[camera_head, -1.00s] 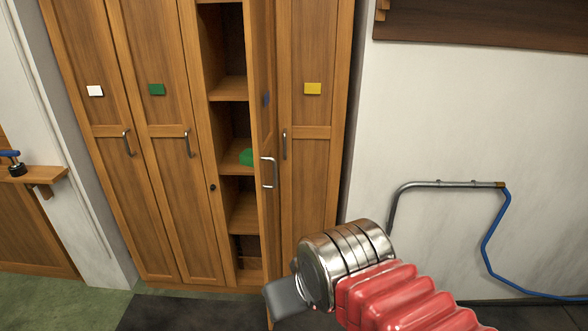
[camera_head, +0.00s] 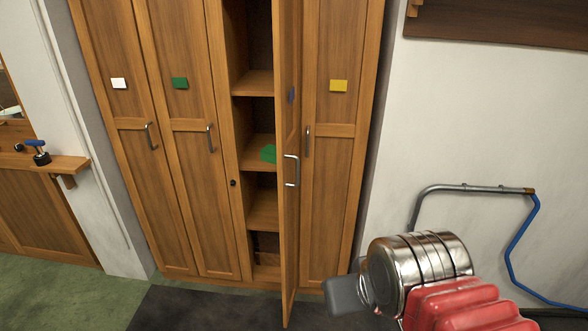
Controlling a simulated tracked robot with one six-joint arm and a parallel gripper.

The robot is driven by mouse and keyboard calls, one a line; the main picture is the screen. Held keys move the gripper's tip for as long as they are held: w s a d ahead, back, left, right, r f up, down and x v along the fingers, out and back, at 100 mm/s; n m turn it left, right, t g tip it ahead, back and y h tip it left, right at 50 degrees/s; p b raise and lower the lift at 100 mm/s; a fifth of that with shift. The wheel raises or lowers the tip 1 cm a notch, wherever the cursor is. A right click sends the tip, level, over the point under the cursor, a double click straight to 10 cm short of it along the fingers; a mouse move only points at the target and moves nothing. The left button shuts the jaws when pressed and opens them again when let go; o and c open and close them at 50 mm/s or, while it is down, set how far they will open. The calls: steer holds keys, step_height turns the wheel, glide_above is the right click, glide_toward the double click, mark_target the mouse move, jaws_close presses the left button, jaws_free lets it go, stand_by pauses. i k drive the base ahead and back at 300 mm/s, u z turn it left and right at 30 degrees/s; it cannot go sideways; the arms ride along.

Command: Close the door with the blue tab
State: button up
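The door with the blue tab (camera_head: 291,95) stands open, swung out toward me and seen almost edge-on. Its metal handle (camera_head: 292,170) faces right, at mid-height. The open locker (camera_head: 257,84) shows shelves to the left of the door, with a green object (camera_head: 268,153) on one of them. My gripper (camera_head: 342,297) is at the lower right, in front of the lockers and to the right of the door's lower part. It appears apart from the door. Its fingers are seen from the side, so their opening is hidden.
Closed doors with a white tab (camera_head: 119,83) and a green tab (camera_head: 180,83) are at left. A closed door with a yellow tab (camera_head: 338,86) is behind the open door at right. A wall pipe with a blue hose (camera_head: 521,232) is further right. A dark mat (camera_head: 190,308) covers the floor in front.

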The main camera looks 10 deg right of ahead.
mark_target(285, 13)
steer(key=i, duration=1)
steer(key=k, duration=1.3)
steer(key=u, duration=0.65)
steer(key=i, duration=1.25)
steer(key=u, duration=0.15)
